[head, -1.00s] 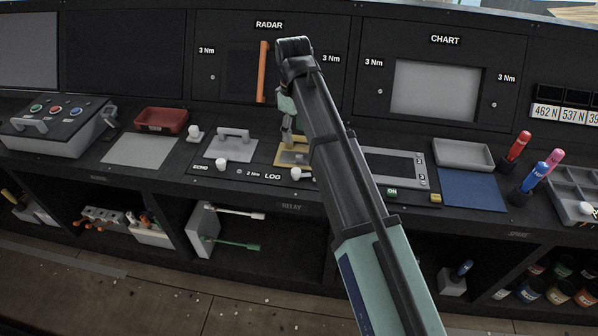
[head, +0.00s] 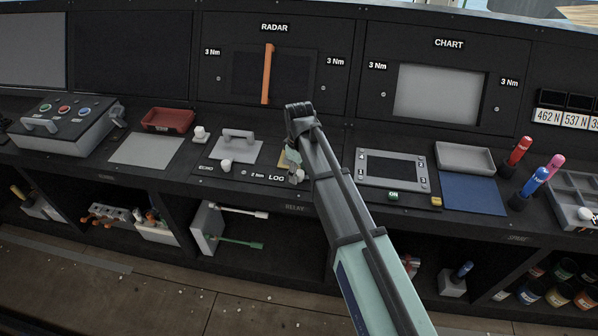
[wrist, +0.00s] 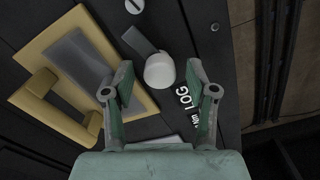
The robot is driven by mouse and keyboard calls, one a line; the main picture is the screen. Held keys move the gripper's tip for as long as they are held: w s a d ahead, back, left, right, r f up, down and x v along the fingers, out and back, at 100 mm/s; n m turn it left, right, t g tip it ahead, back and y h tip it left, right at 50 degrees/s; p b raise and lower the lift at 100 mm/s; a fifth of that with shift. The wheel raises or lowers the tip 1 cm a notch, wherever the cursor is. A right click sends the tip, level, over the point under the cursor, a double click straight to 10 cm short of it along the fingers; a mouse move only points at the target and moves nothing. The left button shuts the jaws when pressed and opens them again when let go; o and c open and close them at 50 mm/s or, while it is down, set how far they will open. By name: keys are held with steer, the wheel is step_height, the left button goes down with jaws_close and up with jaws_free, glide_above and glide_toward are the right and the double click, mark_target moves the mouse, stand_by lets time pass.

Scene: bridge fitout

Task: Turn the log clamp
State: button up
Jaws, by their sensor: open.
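The log clamp (wrist: 160,70) is a white rounded knob with a dark grey bar running from it towards the upper left in the wrist view. It sits by the LOG label, beside a yellow plate (wrist: 38,48) with a yellow handle and a grey panel. My gripper (wrist: 159,74) is open, with one finger on each side of the white knob; gaps show, and I cannot tell the height between fingertips and knob. In the head view my gripper (head: 293,163) is over the LOG area, and my arm hides part of the yellow plate (head: 285,155).
Left of it is the ECHO unit with a grey handled plate (head: 238,141) and its own white knob (head: 225,164). A framed screen (head: 391,168) lies to the right. A red tray (head: 166,119) sits further left. Open shelves lie below the console's front edge.

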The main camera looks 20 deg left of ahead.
steer(key=shift+f, duration=0.55)
jaws_close()
steer(key=shift+m, duration=1.7)
steer(key=shift+s, duration=0.1)
jaws_free()
steer(key=shift+d, duration=0.1)
